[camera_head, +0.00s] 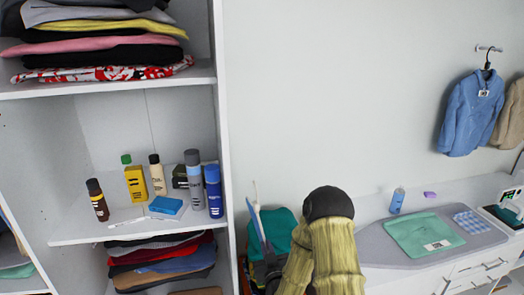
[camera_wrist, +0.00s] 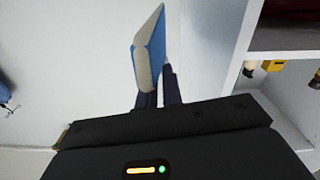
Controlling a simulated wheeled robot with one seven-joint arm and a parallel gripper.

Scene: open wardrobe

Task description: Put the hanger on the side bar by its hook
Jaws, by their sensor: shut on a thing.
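My gripper (camera_head: 264,262) is low in front of the wall, just right of the shelf unit. In the wrist view its two dark fingers (camera_wrist: 159,98) are shut on a blue and pale piece (camera_wrist: 148,55), which I take to be the hanger. In the head view the hanger (camera_head: 258,222) stands upright, nearly edge-on, with a thin pale tip on top. Its lower part is hidden by my gripper and arm. The short side bar (camera_head: 485,48) sticks out from the wall at the upper right. A blue jacket (camera_head: 471,115) hangs there from a dark hook, apart from my gripper.
The open shelf unit (camera_head: 222,130) stands close on the left, with bottles, a blue box (camera_head: 166,205) and folded clothes. A teal thing (camera_head: 281,228) is behind my gripper. A counter (camera_head: 374,232) with a folded green cloth (camera_head: 424,235) is at right. The wall between is clear.

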